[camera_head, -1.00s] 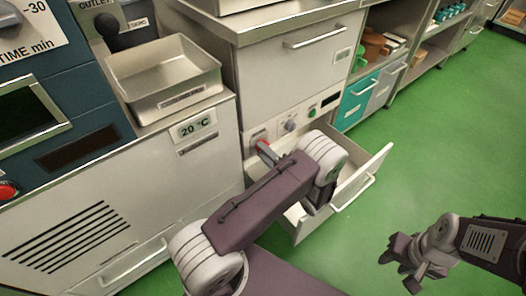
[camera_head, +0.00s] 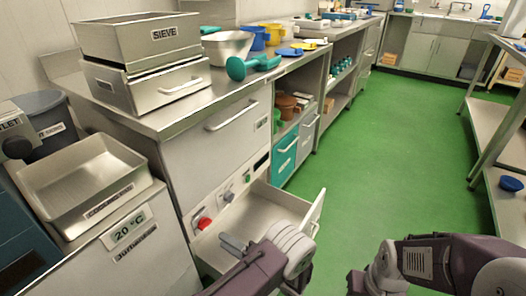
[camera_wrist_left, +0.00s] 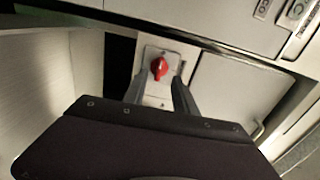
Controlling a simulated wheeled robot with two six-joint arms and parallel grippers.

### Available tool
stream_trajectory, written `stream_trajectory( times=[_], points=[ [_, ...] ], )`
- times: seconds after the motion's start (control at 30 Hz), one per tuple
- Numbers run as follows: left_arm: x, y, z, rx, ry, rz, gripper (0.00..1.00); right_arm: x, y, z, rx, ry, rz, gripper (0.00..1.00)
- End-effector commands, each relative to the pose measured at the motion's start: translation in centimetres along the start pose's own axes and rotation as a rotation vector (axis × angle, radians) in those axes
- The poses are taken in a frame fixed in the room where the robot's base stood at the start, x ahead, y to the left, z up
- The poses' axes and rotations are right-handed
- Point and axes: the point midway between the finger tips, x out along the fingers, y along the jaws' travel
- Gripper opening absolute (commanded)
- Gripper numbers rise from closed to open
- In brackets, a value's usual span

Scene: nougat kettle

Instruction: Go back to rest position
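My left gripper (camera_head: 232,243) is low in front of the cabinet, over the left part of the open drawer (camera_head: 262,204). In the left wrist view its two grey fingers (camera_wrist_left: 160,88) stand apart with nothing held between them. A red knob (camera_wrist_left: 160,68) shows beyond the gap; the same red knob (camera_head: 204,223) sits on the cabinet panel in the head view. My right arm comes in at the lower right of the head view; its gripper (camera_head: 357,283) is partly cut off by the bottom edge, so its fingers are unclear.
A sieve box (camera_head: 140,38) stands on the steel counter above the drawer, with a teal scoop-like tool (camera_head: 252,66) nearby. A steel tray (camera_head: 84,185) is at left. The drawer front (camera_head: 317,212) juts into the aisle. The green floor (camera_head: 390,140) is clear. A steel table (camera_head: 500,130) stands right.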

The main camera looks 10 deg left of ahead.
Motion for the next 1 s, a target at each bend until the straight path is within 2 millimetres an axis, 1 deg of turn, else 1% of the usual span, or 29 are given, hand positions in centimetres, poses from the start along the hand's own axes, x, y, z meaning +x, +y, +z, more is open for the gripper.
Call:
stream_trajectory(
  times=[0.07,0.13,0.17,0.23,0.27,0.3,0.33,0.4,0.43,0.5,0.6,0.7,0.83,0.9,0.97,1.0],
  points=[
    [0.3,-0.4,0.5,0.013,-0.032,0.022,0.34,-0.2,0.0,0.0,0.0,0.0,0.0,0.36],
    [1.1,-1.4,2.3,0.056,-0.129,0.099,0.34,-0.6,0.0,-0.1,0.0,0.0,0.0,0.36],
    [1.5,-1.9,3.5,0.084,-0.19,0.155,0.34,-0.9,0.0,-0.1,0.0,0.0,0.0,0.36],
    [1.8,-3.2,7.2,0.148,-0.348,0.347,0.34,-1.6,0.0,-0.2,0.0,0.0,0.0,0.36],
    [1.5,-3.7,8.8,0.168,-0.411,0.45,0.34,-1.9,0.0,-0.2,0.0,0.0,0.0,0.36],
    [0.7,-4.2,10.8,0.182,-0.48,0.592,0.34,-2.2,-0.1,-0.2,0.0,0.0,0.0,0.36],
    [-0.1,-4.5,12.1,0.184,-0.518,0.699,0.34,-2.5,-0.1,-0.3,0.0,0.0,0.0,0.36],
    [-2.2,-5.2,13.9,0.151,-0.562,0.931,0.34,-3.0,-0.1,-0.3,0.0,0.0,0.0,0.36],
    [-3.1,-5.5,14.3,0.127,-0.564,1.019,0.34,-3.2,-0.1,-0.3,0.0,0.0,0.0,0.36],
    [-4.9,-6.3,14.6,0.053,-0.545,1.191,0.34,-3.6,-0.1,-0.4,0.0,0.0,0.0,0.36],
    [-6.8,-7.7,14.0,-0.076,-0.479,1.366,0.34,-4.1,-0.1,-0.4,0.0,0.0,0.0,0.36],
    [-7.8,-9.3,13.0,-0.22,-0.387,1.476,0.34,-4.6,-0.1,-0.5,0.0,0.0,0.0,0.36],
    [-7.8,-11.8,11.4,-0.42,-0.252,1.536,0.34,-5.2,-0.1,-0.5,0.0,0.0,0.0,0.36],
    [-7.9,-15.3,11.3,-0.404,-0.252,1.538,0.34,-8.8,-0.2,-0.9,0.0,-0.001,0.0,0.36],
    [-7.9,-17.2,11.3,-0.402,-0.252,1.538,0.34,-10.7,-0.2,-1.1,0.0,0.001,0.0,0.36],
    [-7.9,-18.5,11.3,-0.401,-0.252,1.538,0.34,-12.0,-0.2,-1.3,0.0,0.001,0.0,0.36]
  ],
)
